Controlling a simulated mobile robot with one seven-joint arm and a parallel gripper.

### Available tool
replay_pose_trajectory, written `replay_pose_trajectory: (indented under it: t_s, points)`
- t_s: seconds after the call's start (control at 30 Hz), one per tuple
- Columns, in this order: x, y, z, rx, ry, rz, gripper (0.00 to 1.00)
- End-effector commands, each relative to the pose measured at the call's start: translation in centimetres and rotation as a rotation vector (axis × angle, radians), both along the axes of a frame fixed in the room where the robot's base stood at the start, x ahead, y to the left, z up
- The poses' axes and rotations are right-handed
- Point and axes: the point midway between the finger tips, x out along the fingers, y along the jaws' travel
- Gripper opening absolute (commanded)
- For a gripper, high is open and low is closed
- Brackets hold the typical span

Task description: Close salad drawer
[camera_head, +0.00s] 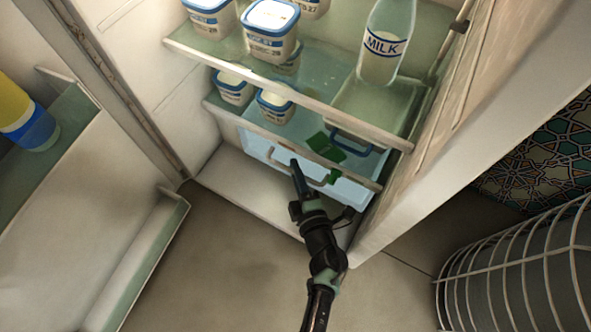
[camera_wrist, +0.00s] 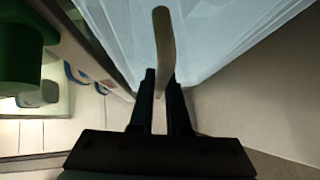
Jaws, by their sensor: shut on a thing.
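The salad drawer (camera_head: 262,150) is a translucent pale blue bin at the bottom of the fridge, under the lowest glass shelf. Its front lies close to that shelf's front edge; I cannot tell exactly whether it is flush. Green items (camera_head: 325,148) show at the drawer through the glass. A pale bar handle (camera_wrist: 163,50) runs across the drawer front. My gripper (camera_head: 298,168) is at this front, with its fingers shut on the handle. In the wrist view the fingers (camera_wrist: 160,85) stand on both sides of the handle, and the drawer wall (camera_wrist: 220,35) fills the space behind.
Tubs (camera_head: 270,30) and a milk bottle (camera_head: 385,45) stand on the shelves above. The open fridge door (camera_head: 70,240) is at left, with a yellow and blue bottle (camera_head: 28,115). A white wire basket (camera_head: 530,270) stands at lower right. The floor (camera_head: 230,270) in front is clear.

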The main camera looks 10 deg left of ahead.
Motion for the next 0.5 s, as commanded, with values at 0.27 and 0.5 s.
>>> replay_pose_trajectory:
  t_s: [0.27,0.5]
  points:
    - [0.41,-0.46,0.2,-0.001,-0.003,-0.015,0.27]
    - [0.46,-0.39,0.35,0.0,-0.006,-0.014,0.27]
